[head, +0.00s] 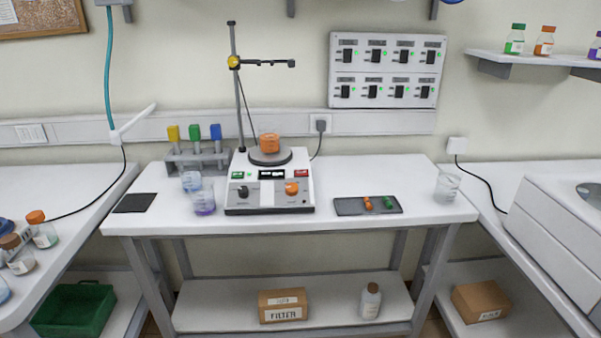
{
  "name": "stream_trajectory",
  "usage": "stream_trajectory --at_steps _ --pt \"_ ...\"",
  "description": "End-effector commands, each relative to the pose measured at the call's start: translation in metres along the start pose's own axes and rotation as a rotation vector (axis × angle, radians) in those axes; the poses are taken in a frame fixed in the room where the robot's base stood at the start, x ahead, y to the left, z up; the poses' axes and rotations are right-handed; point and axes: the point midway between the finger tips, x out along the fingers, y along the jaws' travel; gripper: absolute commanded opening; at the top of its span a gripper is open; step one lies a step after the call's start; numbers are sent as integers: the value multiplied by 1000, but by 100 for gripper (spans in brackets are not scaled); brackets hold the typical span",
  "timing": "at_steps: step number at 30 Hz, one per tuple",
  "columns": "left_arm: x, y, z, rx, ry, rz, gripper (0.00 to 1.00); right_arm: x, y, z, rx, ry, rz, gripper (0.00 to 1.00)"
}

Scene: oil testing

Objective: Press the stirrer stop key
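The stirrer (268,200) stands on the middle table, a white and grey box with a round dark plate on top. An orange object (269,143) sits on its plate. On the front panel are a green key (238,175) at the left, a dark display (271,174) in the middle and a red key (301,174) at the right. The lettering on the keys is too small to read. Below them are a black knob (242,191) and an orange knob (291,188). Neither of my grippers is in view.
Beakers (203,200) stand just left of the stirrer, before a rack (198,160) with coloured-top tools. A metal stand (238,90) rises behind it. A dark tray (352,206) and a glass beaker (446,188) are to the right. The tabletop (350,175) right of the stirrer is mostly clear.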

Motion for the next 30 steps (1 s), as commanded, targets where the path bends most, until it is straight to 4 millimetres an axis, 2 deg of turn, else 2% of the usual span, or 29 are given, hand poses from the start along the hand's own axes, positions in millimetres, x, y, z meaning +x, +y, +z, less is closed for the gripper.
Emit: stream_trajectory --at_steps 1,8,30 --pt "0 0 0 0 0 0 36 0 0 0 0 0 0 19" --pt "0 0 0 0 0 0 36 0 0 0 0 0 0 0" --pt "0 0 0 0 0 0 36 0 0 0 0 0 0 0"
